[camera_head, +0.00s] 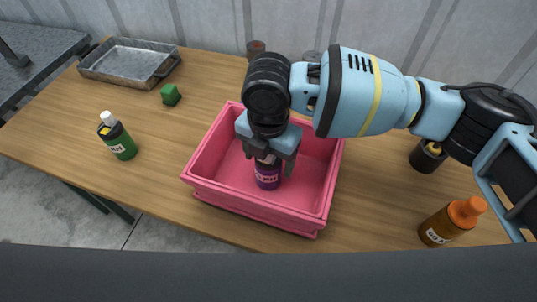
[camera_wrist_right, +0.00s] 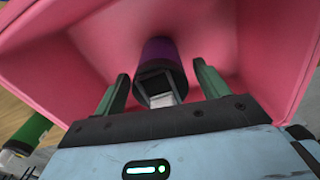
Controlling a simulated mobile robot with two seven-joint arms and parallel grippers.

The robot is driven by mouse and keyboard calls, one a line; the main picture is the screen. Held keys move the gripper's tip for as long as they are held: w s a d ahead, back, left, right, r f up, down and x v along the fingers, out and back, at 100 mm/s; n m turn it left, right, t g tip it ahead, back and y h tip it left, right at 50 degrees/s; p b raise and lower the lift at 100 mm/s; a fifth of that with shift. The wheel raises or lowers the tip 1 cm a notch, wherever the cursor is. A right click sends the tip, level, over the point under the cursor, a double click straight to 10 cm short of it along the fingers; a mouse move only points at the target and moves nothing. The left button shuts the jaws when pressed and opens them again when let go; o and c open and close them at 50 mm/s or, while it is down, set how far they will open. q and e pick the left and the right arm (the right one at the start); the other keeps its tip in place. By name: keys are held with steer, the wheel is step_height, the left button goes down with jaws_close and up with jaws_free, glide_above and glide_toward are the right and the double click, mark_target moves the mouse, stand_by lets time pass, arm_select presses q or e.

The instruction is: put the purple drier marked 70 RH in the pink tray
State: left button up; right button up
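The purple drier (camera_head: 268,174) is inside the pink tray (camera_head: 208,148), upright as far as I can see, with its label facing the head camera. The label is too small to read surely. My right gripper (camera_head: 270,155) is right above the drier and hides its top in the head view. In the right wrist view, my right gripper (camera_wrist_right: 161,88) has its fingers spread, one on each side of the drier (camera_wrist_right: 160,50), with a gap on both sides. My left gripper is in neither view.
A green bottle (camera_head: 118,139) and a green block (camera_head: 171,95) stand left of the tray. A metal pan (camera_head: 128,60) lies at the back left. An orange-capped brown bottle (camera_head: 448,222) and a dark container (camera_head: 427,157) are on the right. The wooden table (camera_head: 75,152) has free room left of the tray.

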step_height(320, 180, up, 12)
steer(key=shift+r+p, duration=0.15)
steer(key=shift+p, duration=0.2)
stand_by(0.5)
stand_by(0.4)
